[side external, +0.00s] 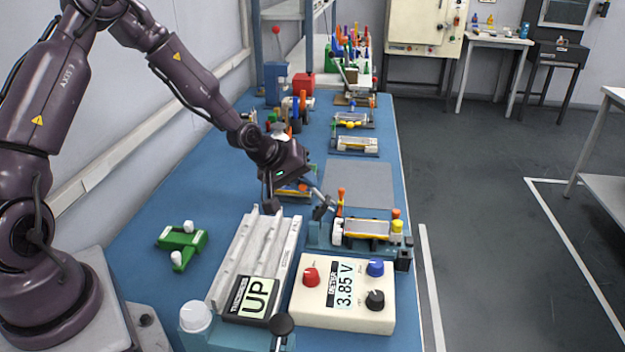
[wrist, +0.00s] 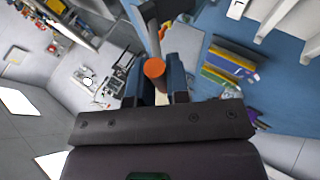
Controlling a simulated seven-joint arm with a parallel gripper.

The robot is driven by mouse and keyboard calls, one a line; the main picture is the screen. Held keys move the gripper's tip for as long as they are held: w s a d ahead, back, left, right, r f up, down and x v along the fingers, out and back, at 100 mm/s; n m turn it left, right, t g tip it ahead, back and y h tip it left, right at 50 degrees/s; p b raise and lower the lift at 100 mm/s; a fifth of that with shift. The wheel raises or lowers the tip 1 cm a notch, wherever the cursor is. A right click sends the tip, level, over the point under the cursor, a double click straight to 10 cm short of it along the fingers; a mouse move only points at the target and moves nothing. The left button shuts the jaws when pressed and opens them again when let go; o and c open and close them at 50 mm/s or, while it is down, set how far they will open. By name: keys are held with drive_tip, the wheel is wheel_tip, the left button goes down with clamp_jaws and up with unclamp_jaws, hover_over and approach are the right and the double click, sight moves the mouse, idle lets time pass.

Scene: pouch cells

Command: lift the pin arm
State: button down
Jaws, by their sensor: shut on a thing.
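My gripper (side external: 296,205) reaches down over the near part of the blue bench, just left of the pouch-cell fixture (side external: 320,236). In the wrist view, my gripper (wrist: 156,78) is shut on the pin arm, with its round orange knob (wrist: 154,68) between the two fingers. A grey metal bar of the pin arm (wrist: 150,30) runs up from the knob in that view. In the side view the fingers partly hide the held part. A flat pouch cell (side external: 366,229) lies in the fixture beside an orange-topped post (side external: 340,200) and a yellow knob (side external: 397,226).
A cream meter box (side external: 340,318) reading 3.85 V and a display reading UP (side external: 258,297) stand in front. A pale metal rail (side external: 240,255) and a green clamp (side external: 183,240) lie left. A grey mat (side external: 360,183) behind the fixture is clear. More fixtures (side external: 356,145) stand farther back.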

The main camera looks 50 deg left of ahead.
drive_tip(key=shift+s+a+f, duration=0.55)
drive_tip(key=shift+s+a, duration=0.2)
drive_tip(key=shift+s, duration=0.1)
drive_tip(key=shift+f, duration=0.1)
drive_tip(key=c, duration=1.1)
unclamp_jaws()
drive_tip(key=shift+c, duration=0.2)
drive_tip(key=shift+o, duration=0.2)
drive_tip(key=shift+w, duration=0.1)
drive_tip(key=d+v, duration=0.1)
drive_tip(key=v, duration=0.6)
drive_tip(key=shift+s+a+r, duration=0.2)
drive_tip(key=shift+a+r, duration=0.15)
drive_tip(key=shift+a, duration=0.15)
